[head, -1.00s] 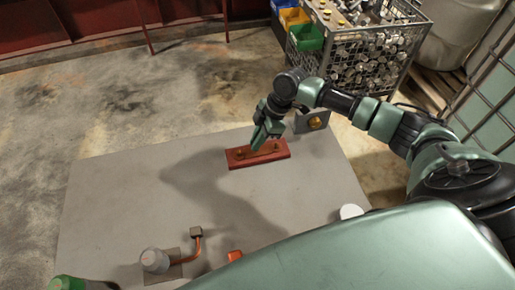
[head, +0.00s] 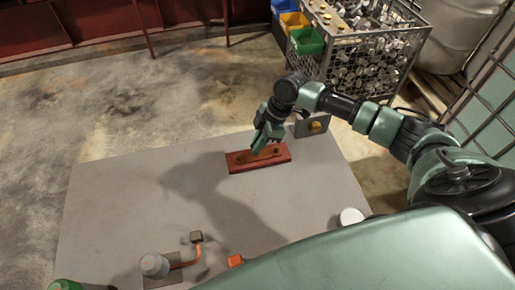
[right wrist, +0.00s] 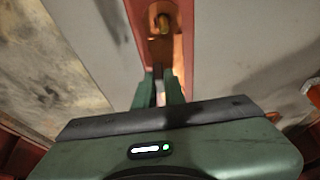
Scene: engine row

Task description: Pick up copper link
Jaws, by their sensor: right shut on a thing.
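The copper link (right wrist: 161,47) lies lengthwise along a red block (head: 258,165) near the back edge of the grey table. In the head view it is small and partly hidden by the gripper. My right gripper (head: 257,150) points down at the block from above. In the right wrist view, its fingers (right wrist: 160,88) are shut on the near part of the link. A brass-coloured stud (right wrist: 163,23) shows at the link's far end. I cannot tell whether the link is clear of the block. My left gripper is not in view.
A grey plate with a brass disc (head: 315,125) stands just right of the block. A grey cylinder (head: 154,264), a bent copper pipe (head: 192,258) and an orange piece (head: 235,261) are at the front. A wire crate (head: 365,65) stands behind. The table's middle is clear.

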